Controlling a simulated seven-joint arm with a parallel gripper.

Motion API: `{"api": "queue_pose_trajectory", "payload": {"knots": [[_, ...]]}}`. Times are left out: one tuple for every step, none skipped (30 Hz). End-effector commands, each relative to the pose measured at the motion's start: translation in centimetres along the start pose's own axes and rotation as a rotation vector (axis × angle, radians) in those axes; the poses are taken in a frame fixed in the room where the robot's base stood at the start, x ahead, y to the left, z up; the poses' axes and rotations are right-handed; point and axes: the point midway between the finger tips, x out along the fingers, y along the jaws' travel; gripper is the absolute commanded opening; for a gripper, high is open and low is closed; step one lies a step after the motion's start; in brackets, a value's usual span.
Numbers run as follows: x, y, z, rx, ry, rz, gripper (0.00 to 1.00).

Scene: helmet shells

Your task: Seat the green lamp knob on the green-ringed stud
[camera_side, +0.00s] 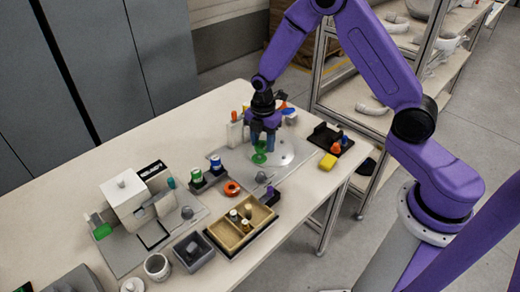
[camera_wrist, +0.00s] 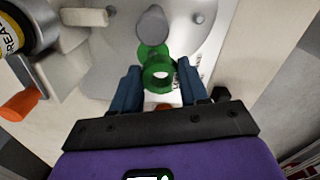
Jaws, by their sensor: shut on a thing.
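The green lamp knob (camera_wrist: 158,78) sits between my fingers in the wrist view, with a pale round hole in its near end. My gripper (camera_wrist: 159,72) is shut on it. In the side view, my gripper (camera_side: 264,140) points down over a grey plate (camera_side: 232,160), and green parts (camera_side: 259,158) show at and just below its fingertips. In the wrist view, more green lies just beyond the knob, close to the plate. I cannot tell whether this is the stud's green ring or part of the knob. The stud itself is hidden, and contact is unclear.
A grey round-topped post (camera_wrist: 152,26) stands just beyond the green parts. A white block with an orange-topped item (camera_side: 235,116) is left of my gripper. A wooden tray (camera_side: 228,236) stands in front.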

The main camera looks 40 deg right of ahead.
Motion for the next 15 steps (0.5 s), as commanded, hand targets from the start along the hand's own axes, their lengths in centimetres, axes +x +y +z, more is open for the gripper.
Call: {"api": "queue_pose_trajectory", "payload": {"knots": [[0.4,0.3,0.0,0.000,0.000,0.000,0.16],[0.5,0.4,0.1,0.000,0.000,0.000,0.16],[0.6,0.5,0.1,-0.001,0.000,0.000,0.16],[0.7,0.6,0.1,0.000,0.000,0.000,0.16],[0.8,0.7,0.1,0.000,0.000,0.000,0.16],[1.0,0.8,0.1,-0.001,0.000,0.000,0.16],[1.2,1.0,0.2,-0.001,0.000,0.000,0.16],[1.5,1.2,0.2,0.000,0.000,-0.001,0.16],[2.1,1.1,0.2,-0.001,0.000,-0.002,0.16],[2.6,1.0,0.2,-0.001,0.000,-0.004,0.16],[3.0,1.1,0.2,0.000,0.000,-0.003,0.16],[3.4,1.1,0.2,0.000,0.000,-0.002,0.16],[3.7,1.1,0.2,0.000,0.000,-0.001,0.16],[4.0,1.1,0.2,0.000,0.000,-0.001,0.16],[4.2,1.1,0.2,0.000,0.000,-0.001,0.16]]}}
